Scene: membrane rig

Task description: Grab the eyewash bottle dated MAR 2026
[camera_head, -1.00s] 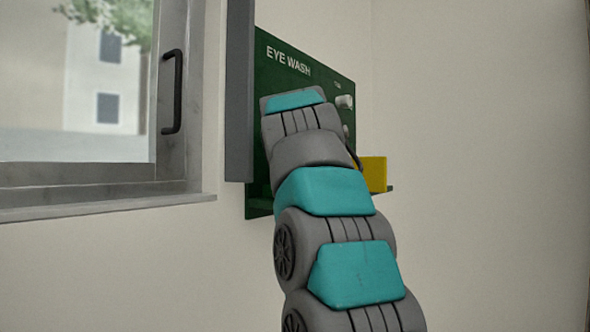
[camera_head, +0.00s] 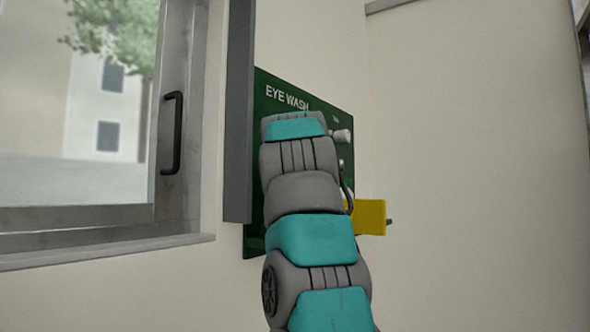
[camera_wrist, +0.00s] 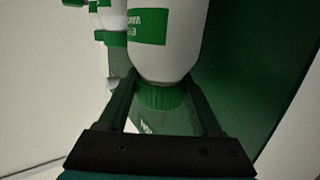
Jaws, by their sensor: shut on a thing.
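In the wrist view a white bottle (camera_wrist: 165,45) with a green label and a green cap (camera_wrist: 160,97) is between the fingers of my gripper (camera_wrist: 158,88). The gripper is shut on this bottle around its cap and neck. The label is partly out of frame and its date cannot be read. More white bottles with green caps (camera_wrist: 107,14) stand beside it at the upper left. In the head view my arm covers the gripper and the held bottle in front of the green EYE WASH board (camera_head: 285,88).
A yellow block-like thing (camera_head: 371,217) sticks out at the board's lower right, close to my arm. A white knob-like part (camera_head: 342,136) shows above it. A grey upright panel (camera_head: 239,120) and a window with a black handle (camera_head: 172,133) are at left. Bare wall lies right.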

